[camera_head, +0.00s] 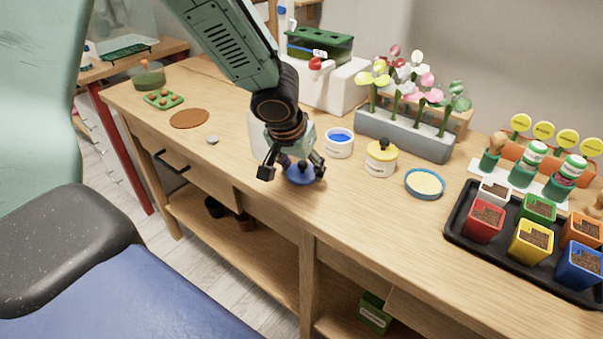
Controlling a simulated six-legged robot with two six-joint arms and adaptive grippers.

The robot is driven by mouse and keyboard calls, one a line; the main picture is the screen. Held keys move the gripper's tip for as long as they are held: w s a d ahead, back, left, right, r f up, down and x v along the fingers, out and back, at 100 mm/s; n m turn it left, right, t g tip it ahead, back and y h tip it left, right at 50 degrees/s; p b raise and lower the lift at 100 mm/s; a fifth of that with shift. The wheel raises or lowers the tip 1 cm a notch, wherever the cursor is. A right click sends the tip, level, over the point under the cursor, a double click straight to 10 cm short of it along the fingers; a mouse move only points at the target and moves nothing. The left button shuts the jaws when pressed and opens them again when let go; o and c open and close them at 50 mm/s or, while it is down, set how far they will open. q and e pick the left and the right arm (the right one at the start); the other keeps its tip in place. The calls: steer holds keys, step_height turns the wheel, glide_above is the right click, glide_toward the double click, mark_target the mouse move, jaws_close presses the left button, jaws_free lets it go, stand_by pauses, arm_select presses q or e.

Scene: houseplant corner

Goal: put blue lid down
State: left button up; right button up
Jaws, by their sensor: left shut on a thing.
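The blue lid (300,176) is a round blue disc with a dark knob, low over the front part of the wooden table or on it; I cannot tell whether it touches the wood. My left gripper (297,165) points down from above and is shut on the lid, partly hiding its knob. A white jar with blue contents (339,143) stands open just behind and to the right of the lid. My right gripper is not in view.
A yellow-lidded jar (381,158) and a blue-rimmed dish (425,184) stand to the right. A black tray (459,236) holds several coloured pots. A brown round mat (189,119) lies at left. Bare wood lies in front of the dish.

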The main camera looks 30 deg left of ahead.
arm_select(q)
steer(key=shift+w+f, duration=0.1)
steer(key=shift+f, duration=0.1)
steer(key=shift+s, duration=0.2)
steer(key=shift+f, duration=0.15)
steer(key=o, duration=0.9)
steer(key=shift+w, duration=0.15)
